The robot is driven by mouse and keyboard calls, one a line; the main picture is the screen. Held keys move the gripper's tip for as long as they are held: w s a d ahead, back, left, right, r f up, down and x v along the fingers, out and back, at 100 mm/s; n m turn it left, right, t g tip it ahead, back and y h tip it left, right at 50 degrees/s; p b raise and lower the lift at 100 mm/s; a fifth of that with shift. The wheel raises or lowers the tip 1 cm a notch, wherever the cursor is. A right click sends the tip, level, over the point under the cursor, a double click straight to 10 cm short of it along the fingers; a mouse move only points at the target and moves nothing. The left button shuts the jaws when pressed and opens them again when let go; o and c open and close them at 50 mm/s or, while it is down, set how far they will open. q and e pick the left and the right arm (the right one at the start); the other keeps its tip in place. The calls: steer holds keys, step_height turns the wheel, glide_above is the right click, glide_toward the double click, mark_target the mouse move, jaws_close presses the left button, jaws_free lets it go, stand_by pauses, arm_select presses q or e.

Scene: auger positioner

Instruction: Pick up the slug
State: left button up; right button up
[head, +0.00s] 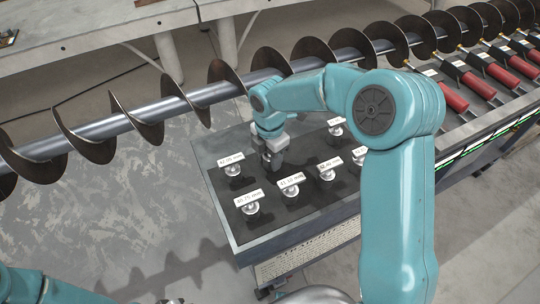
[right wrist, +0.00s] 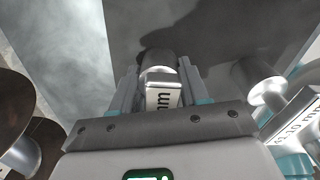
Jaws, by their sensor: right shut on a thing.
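My right gripper (head: 272,158) is over the dark tray in the head view, pointing down. In the right wrist view, its two fingers (right wrist: 160,92) are shut on a metal slug (right wrist: 160,62), one finger on each side. The slug is a short silvery cylinder with a white label, of which only "mm" is readable. In the head view the gripper and arm largely hide this slug, and I cannot tell whether it is clear of the tray. My left gripper is out of view.
The dark tray (head: 215,180) holds several other labelled silvery slugs, such as one at the front left (head: 250,208) and one at the back (head: 336,130). A long auger (head: 140,122) runs behind it. Red cylinders (head: 447,96) lie in a rack at the right.

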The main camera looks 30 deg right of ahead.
step_height(320, 180, up, 20)
steer(key=shift+p, duration=0.3)
stand_by(0.3)
